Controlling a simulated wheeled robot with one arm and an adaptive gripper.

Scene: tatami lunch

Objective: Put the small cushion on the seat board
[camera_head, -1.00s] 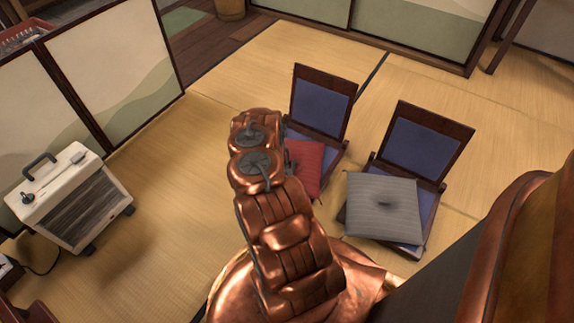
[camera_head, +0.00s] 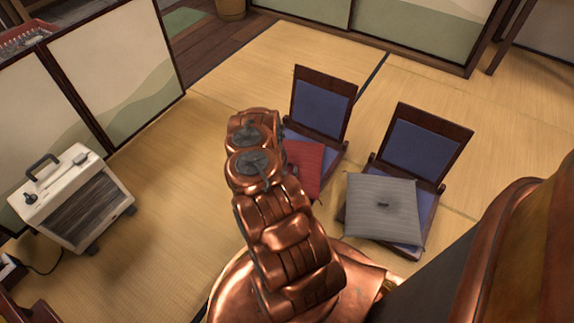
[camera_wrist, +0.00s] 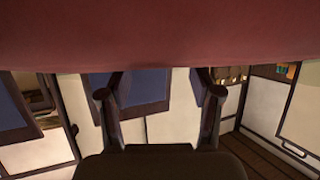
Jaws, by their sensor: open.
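A small red cushion (camera_head: 306,166) lies at the seat of the left floor chair, partly hidden behind my arm in the head view. In the wrist view the red cushion (camera_wrist: 160,35) fills the top of the picture, very close. My gripper (camera_wrist: 160,94) is open, its two dark fingers apart with nothing clearly between them. The fingertips reach near the cushion's edge; I cannot tell if they touch it. The head view hides the gripper behind my arm.
A grey cushion (camera_head: 383,208) lies on the right floor chair (camera_head: 420,148). The left chair's blue backrest (camera_head: 320,103) stands behind the red cushion. A white box-shaped heater (camera_head: 72,200) stands at the left. Tatami between heater and arm is clear.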

